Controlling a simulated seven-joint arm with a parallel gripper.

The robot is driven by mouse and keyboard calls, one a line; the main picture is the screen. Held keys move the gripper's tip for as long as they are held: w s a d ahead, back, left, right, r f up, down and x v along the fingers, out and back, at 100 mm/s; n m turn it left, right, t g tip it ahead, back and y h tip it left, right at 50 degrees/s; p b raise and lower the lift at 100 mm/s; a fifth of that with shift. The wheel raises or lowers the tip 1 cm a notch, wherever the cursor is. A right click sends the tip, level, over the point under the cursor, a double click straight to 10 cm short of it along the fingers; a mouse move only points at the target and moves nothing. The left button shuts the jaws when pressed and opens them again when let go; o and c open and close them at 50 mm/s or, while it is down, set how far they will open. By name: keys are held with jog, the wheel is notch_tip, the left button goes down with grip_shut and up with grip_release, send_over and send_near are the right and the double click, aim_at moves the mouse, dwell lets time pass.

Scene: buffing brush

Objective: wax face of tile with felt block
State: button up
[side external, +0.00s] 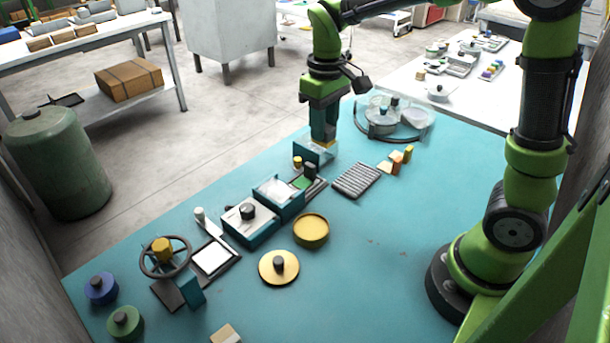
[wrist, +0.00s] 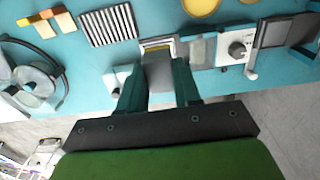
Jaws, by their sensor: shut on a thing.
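My gripper (side external: 323,140) points down over the far end of the row of fixtures on the teal bench. In the wrist view its two teal fingers (wrist: 158,88) are shut on a grey block (wrist: 158,76), which looks like the felt block. Its lower face is hidden, and I cannot tell whether it touches anything. A small tray (side external: 318,186) with a green patch and a dark upright piece lies just in front of the gripper. Beside it a teal box (side external: 290,206) holds a pale panel. A white square (side external: 211,258) lies on a dark plate further left. I cannot tell which is the tile.
A white box with a black knob (side external: 248,222), a yellow round tin (side external: 311,231) and a yellow lid (side external: 279,267) stand nearby. A ribbed rack (side external: 357,181) and coloured blocks (side external: 397,160) lie right of the gripper. Clear bowls (side external: 395,117) stand behind. The bench's front right is clear.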

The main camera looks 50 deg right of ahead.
jog(key=w+f+n, duration=0.7)
jog(key=w+n, duration=0.2)
jog(key=n, duration=0.9)
jog(key=shift+a+f, duration=0.15)
jog(key=shift+f, duration=3.9)
jog(key=shift+s+f, duration=0.15)
jog(key=shift+s, duration=2.8)
jog(key=shift+w, duration=3.05)
notch_tip(320, 180, up, 8)
